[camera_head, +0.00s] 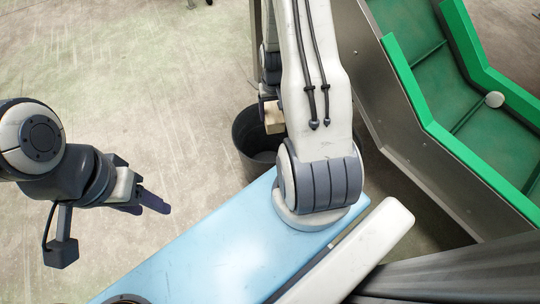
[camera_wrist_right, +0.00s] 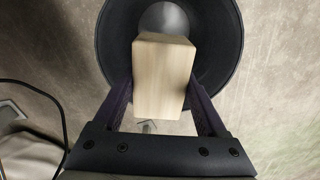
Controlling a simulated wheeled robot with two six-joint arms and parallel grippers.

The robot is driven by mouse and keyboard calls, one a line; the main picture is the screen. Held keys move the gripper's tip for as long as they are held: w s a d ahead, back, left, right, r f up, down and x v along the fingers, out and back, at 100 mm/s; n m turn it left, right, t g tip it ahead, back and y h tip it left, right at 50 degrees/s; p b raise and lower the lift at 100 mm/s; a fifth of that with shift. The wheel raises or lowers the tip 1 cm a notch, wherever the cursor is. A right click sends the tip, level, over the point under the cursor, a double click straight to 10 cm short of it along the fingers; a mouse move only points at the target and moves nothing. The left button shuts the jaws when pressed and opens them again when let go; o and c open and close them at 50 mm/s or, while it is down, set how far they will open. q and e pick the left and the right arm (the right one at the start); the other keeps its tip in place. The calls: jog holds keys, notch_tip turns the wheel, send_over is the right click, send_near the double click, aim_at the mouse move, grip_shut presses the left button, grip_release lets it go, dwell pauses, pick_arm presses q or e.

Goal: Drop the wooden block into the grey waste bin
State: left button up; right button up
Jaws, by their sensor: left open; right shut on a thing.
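The pale wooden block (camera_wrist_right: 160,80) is between the fingers of my right gripper (camera_wrist_right: 162,105) in the right wrist view. The gripper is shut on it. In the head view the block (camera_head: 273,117) shows partly beside my right arm, which hides much of that gripper. The dark grey waste bin (camera_head: 243,138) stands on the floor, partly hidden by my arm. In the right wrist view the round bin (camera_wrist_right: 222,25) lies behind the block, its inside visible around the block's upper part. My left gripper (camera_head: 148,204) is open and empty at the left, over bare floor.
A conveyor with a green belt and green side walls (camera_head: 440,110) stands at the right, with a small round pale object (camera_head: 494,99) on it. The floor (camera_head: 130,80) at the upper left is clear.

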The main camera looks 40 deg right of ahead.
jog(key=shift+d+f+b, duration=0.1)
jog(key=shift+f+b, duration=2.95)
jog(key=shift+f, duration=0.1)
jog(key=o, duration=1.4)
jog(key=shift+o, duration=0.2)
notch_tip(320, 180, up, 11)
jog(key=p, duration=0.5)
jog(key=shift+f, duration=0.15)
